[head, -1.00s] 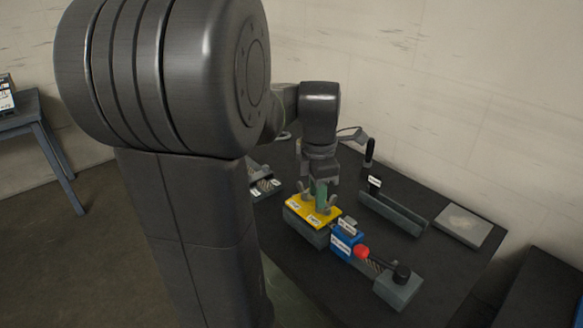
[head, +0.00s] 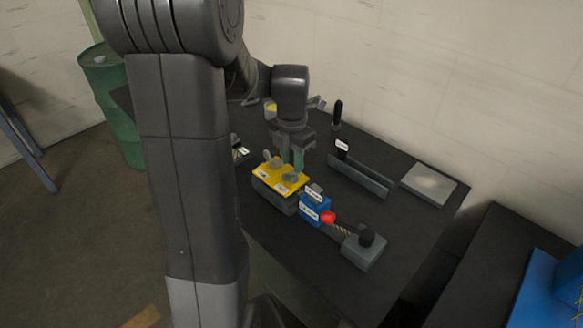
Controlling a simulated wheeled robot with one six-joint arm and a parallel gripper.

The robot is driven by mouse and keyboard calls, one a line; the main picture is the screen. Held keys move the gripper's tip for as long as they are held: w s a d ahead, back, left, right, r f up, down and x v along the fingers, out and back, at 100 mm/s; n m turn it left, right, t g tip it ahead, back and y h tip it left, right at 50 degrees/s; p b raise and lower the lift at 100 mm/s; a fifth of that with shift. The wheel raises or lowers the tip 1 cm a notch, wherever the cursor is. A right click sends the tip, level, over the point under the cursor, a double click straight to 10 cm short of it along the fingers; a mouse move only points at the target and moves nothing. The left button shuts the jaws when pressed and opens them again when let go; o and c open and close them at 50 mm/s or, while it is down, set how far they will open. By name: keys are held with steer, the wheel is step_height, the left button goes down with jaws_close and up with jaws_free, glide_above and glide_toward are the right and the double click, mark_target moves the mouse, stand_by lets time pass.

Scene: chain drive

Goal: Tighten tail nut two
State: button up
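A yellow plate (head: 292,184) with small white labels sits on a grey block, and the label text is too small to read. Two grey wing-shaped nuts stand on the plate: the left nut (head: 269,160) at its back left and the right nut (head: 290,177) nearer its middle. I cannot tell which of them is tail nut two. My gripper (head: 293,164) points down over the plate's back edge, just behind the right nut, with greenish fingers. Whether it touches that nut, and how far apart the fingers are, cannot be made out.
A blue labelled block (head: 315,209) with a red knob (head: 328,218) adjoins the plate at the right, then a grey block with a black knob (head: 366,237). Behind lie a grey tray (head: 360,178) with a black-handled tool and a flat grey plate (head: 429,184). A green drum (head: 112,110) stands left.

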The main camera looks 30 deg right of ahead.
mark_target(292, 169)
steer(key=shift+f, duration=1.95)
steer(key=c, duration=0.6)
steer(key=shift+c, duration=0.2)
